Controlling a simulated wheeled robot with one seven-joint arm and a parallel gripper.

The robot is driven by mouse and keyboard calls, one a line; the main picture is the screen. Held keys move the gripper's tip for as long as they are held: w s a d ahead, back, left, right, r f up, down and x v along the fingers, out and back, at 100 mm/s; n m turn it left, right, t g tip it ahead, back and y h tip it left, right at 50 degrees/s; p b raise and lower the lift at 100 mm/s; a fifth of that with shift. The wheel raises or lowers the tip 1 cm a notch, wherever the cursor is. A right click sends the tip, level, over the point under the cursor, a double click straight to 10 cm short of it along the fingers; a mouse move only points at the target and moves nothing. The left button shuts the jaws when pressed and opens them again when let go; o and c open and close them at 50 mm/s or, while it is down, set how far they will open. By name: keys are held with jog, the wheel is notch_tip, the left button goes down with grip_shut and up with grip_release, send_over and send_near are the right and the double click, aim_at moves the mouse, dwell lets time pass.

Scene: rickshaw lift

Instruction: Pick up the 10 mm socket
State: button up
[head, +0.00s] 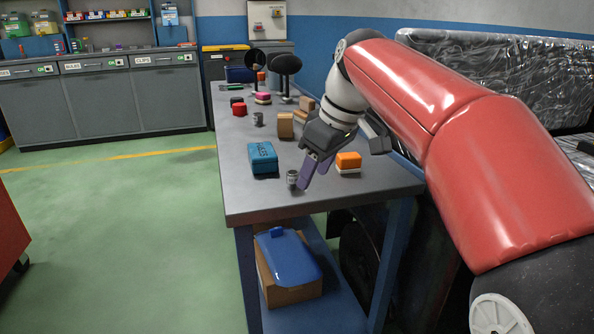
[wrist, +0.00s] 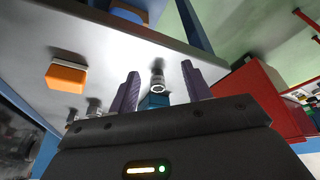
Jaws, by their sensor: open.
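A small grey metal socket (head: 292,177) stands upright near the front edge of the workbench, and its size marking is too small to read. In the wrist view the socket (wrist: 157,82) shows between the two purple fingers. My gripper (head: 312,175) is open and empty, with its fingers pointing down close to the right of the socket in the head view. In the wrist view my gripper (wrist: 160,70) has clear space on both sides of the socket. I cannot tell whether a finger touches it.
The grey workbench (head: 240,196) holds a blue box (head: 262,157) behind the socket and an orange-and-white block (head: 348,161) to the right. Another small grey cylinder (head: 258,119), cardboard boxes (head: 286,125) and red items (head: 238,107) stand farther back. The bench's front corner is bare.

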aim_at(293, 172)
jog(key=w+a+r+n+p, duration=0.2)
jog(key=w+r, duration=0.2)
jog(key=shift+g+y, duration=0.4)
jog(key=x, duration=0.4)
jog(key=b+x, duration=0.1)
jog(key=x, duration=0.3)
jog(key=shift+s+d+f+b, duration=0.1)
jog(key=shift+d+b, duration=0.1)
jog(key=shift+b, duration=0.1)
jog(key=shift+c, duration=0.4)
grip_shut()
